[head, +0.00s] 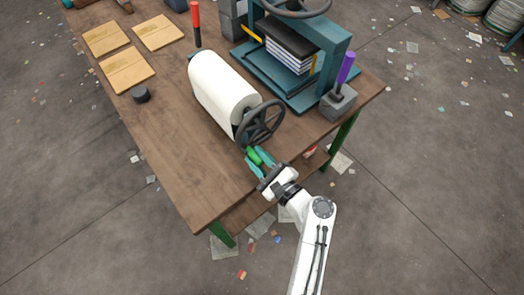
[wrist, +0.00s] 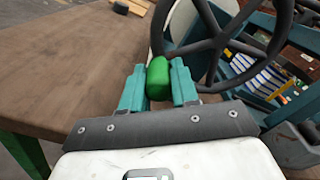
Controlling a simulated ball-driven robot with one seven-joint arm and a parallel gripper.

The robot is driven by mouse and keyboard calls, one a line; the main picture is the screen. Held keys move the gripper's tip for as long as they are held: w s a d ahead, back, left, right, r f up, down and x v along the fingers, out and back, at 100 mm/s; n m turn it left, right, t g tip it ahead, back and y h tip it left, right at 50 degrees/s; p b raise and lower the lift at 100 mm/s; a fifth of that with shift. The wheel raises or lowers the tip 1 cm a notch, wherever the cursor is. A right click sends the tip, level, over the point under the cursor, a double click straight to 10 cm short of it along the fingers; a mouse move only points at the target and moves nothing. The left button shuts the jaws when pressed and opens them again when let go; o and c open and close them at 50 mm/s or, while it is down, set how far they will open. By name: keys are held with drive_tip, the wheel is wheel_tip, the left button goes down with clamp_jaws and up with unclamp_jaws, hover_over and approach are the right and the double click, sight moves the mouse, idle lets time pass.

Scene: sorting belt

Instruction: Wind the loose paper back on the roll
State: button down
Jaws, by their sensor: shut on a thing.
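The white paper roll (head: 222,88) lies on its stand on the wooden table, with no loose paper tail that I can make out. A dark spoked handwheel (head: 260,122) is at its near end and fills the upper middle of the wrist view (wrist: 212,40). A green handle (head: 253,155) sticks out from the wheel's lower rim; it also shows in the wrist view (wrist: 158,78). My gripper (head: 258,159) has its teal fingers shut on the green handle, one on each side. The wrist view shows the fingers (wrist: 159,85) close up. The roll's far side is hidden.
A teal press (head: 335,50) with a stack of books (head: 290,50) stands right of the roll. A grey block (head: 338,104) holds a purple-handled tool (head: 346,66). Wooden boards (head: 127,70) and a black puck (head: 140,95) lie left. The table's front left is clear.

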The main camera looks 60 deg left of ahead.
drive_tip(key=shift+s+d+r+m+p, duration=0.1)
drive_tip(key=shift+s+r+m+p, duration=0.2)
drive_tip(key=shift+m+p, duration=0.3)
drive_tip(key=c, duration=0.8)
unclamp_jaws()
drive_tip(key=shift+c, duration=0.2)
drive_tip(key=b+v, duration=0.1)
drive_tip(key=v, duration=0.9)
drive_tip(key=shift+d, duration=0.4)
